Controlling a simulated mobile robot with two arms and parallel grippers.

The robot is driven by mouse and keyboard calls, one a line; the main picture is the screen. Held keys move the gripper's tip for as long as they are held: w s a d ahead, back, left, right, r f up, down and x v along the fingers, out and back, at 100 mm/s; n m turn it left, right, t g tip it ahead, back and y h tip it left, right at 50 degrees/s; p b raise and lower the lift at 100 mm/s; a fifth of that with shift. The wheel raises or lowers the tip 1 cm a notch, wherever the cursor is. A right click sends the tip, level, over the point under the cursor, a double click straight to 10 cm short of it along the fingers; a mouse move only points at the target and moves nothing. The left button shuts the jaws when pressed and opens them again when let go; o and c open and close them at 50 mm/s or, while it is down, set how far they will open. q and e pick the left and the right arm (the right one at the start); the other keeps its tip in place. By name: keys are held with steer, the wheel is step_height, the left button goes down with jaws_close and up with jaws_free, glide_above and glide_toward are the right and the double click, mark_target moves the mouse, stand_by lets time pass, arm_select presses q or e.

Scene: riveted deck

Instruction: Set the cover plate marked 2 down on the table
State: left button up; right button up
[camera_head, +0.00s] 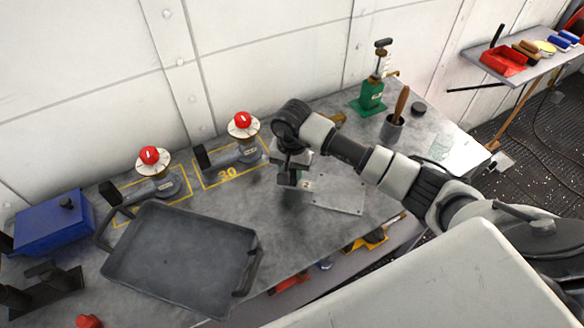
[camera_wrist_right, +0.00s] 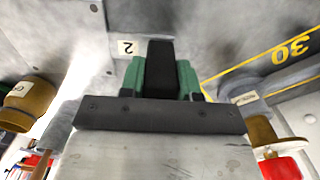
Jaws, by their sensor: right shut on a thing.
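The cover plate (camera_head: 338,196) is a flat grey metal plate with small holes near its edges and a white label marked 2. It is at the table's right half, level with the worktop; I cannot tell whether it touches it. My right gripper (camera_head: 291,176) is at the plate's left end, shut on its black grip. In the right wrist view the black grip (camera_wrist_right: 160,68) stands between the green finger pads, and the plate (camera_wrist_right: 75,40) with its 2 label shows behind. The grey table (camera_head: 290,228) lies beneath. My left gripper is not in view.
A dark tray (camera_head: 180,262) lies at the front left, beside a blue box (camera_head: 52,222). Two red-knobbed valves (camera_head: 149,156) (camera_head: 243,120) stand at the back in yellow outlines. A green device (camera_head: 371,96) and a brush cup (camera_head: 392,127) stand behind the plate.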

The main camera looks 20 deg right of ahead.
steer(key=o, duration=1)
steer(key=shift+r, duration=0.1)
step_height(320, 180, up, 11)
steer(key=b, duration=0.2)
steer(key=shift+b, duration=0.35)
steer(key=shift+r, duration=0.55)
steer(key=shift+s+f, duration=0.1)
